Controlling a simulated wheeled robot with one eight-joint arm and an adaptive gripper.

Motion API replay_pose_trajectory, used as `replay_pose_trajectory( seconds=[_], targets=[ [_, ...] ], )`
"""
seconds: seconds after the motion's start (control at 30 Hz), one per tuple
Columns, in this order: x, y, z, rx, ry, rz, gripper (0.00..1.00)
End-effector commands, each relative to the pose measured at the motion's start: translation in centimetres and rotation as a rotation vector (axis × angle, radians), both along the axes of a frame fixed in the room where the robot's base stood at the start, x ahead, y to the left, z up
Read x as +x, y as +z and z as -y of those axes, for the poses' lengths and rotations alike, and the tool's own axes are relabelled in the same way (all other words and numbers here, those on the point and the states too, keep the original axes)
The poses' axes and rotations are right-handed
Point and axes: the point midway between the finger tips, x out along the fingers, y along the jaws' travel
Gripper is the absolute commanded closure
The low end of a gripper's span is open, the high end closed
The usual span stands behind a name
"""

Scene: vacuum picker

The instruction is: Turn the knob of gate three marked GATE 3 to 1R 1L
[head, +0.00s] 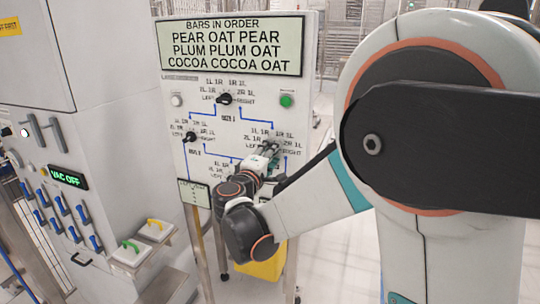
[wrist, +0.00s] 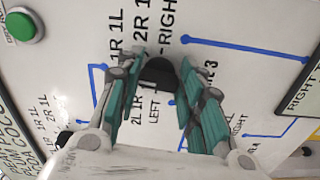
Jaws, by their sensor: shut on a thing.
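The black knob (wrist: 158,72) sits on the white panel between my teal finger pads in the wrist view. My gripper (wrist: 160,68) is shut on it, one finger on each side; it also shows at the panel's right knob in the head view (head: 268,148). Labels 1R 1L, 2R, RIGHT, 2L 1R and LEFT surround the knob. A partly hidden label ending in 3 (wrist: 211,70) lies beside the right finger. Where the knob points is hard to tell.
Other black knobs sit at the panel's top (head: 225,98) and left (head: 190,136). A green button (head: 286,100) is at the upper right. My arm covers the panel's lower part, near another set of labels. A sign (head: 232,45) listing bars is above.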

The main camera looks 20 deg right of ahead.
Motion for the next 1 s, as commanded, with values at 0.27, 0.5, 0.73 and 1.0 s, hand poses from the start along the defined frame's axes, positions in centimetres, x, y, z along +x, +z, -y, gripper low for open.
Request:
replay_pose_trajectory(
  seconds=[0.27,0.5,0.73,1.0],
  targets=[
    [-0.09,-0.25,0.01,0.119,-0.002,0.084,0.89],
    [-0.1,-0.3,0.01,0.164,-0.002,0.115,0.89],
    [-0.12,-0.32,0.02,0.172,-0.002,0.121,0.89],
    [-0.13,-0.34,0.02,0.171,-0.003,0.12,0.54]
  ],
)
